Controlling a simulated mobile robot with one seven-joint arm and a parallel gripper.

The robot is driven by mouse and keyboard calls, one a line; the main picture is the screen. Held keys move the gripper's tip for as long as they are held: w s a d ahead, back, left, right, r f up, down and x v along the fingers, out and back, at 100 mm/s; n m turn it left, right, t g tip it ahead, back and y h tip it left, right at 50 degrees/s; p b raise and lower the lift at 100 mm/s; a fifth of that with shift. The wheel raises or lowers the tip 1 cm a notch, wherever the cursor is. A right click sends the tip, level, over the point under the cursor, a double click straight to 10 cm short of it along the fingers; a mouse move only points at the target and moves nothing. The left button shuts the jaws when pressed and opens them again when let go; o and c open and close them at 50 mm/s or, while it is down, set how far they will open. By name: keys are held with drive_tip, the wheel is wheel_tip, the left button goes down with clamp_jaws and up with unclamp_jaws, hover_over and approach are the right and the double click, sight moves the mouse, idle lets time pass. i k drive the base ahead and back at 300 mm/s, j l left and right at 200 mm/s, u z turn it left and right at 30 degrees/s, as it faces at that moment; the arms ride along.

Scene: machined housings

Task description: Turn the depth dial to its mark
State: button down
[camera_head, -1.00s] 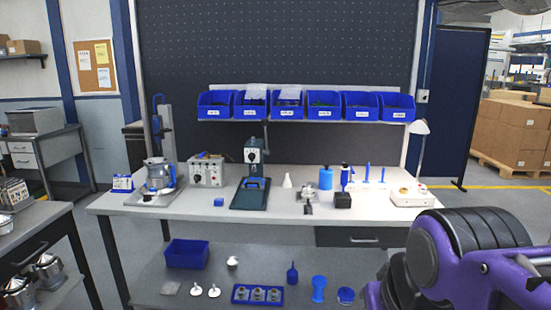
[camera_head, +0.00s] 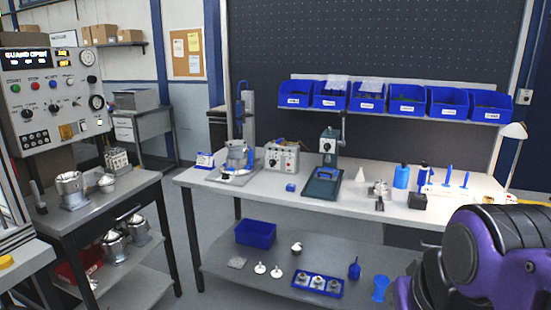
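I cannot tell for sure which dial is the depth dial; no mark is readable at this size. A teal bench press (camera_head: 323,170) stands on the long workbench (camera_head: 265,196), with a small pale round face on its head. Left of it is a grey box with knobs (camera_head: 281,158). A tall column stand (camera_head: 246,115) holds a metal housing (camera_head: 238,155) at the bench's left end. A control panel (camera_head: 55,98) at far left has several knobs and gauges. Purple and black links of my arm fill the lower right; my gripper is out of the picture.
Blue bins (camera_head: 408,100) hang above the bench. A blue bottle (camera_head: 401,176) and small tools crowd its right half. A blue tray (camera_head: 318,284) and blue tub (camera_head: 256,233) sit on the lower shelf. A dark side table (camera_head: 110,205) with metal housings stands left. Floor shows between the tables.

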sight(327, 146)
drive_tip(key=i+j+z, duration=0.1)
drive_tip(key=i, duration=0.35)
drive_tip(key=i+j+z, duration=0.1)
drive_tip(key=i, duration=0.4)
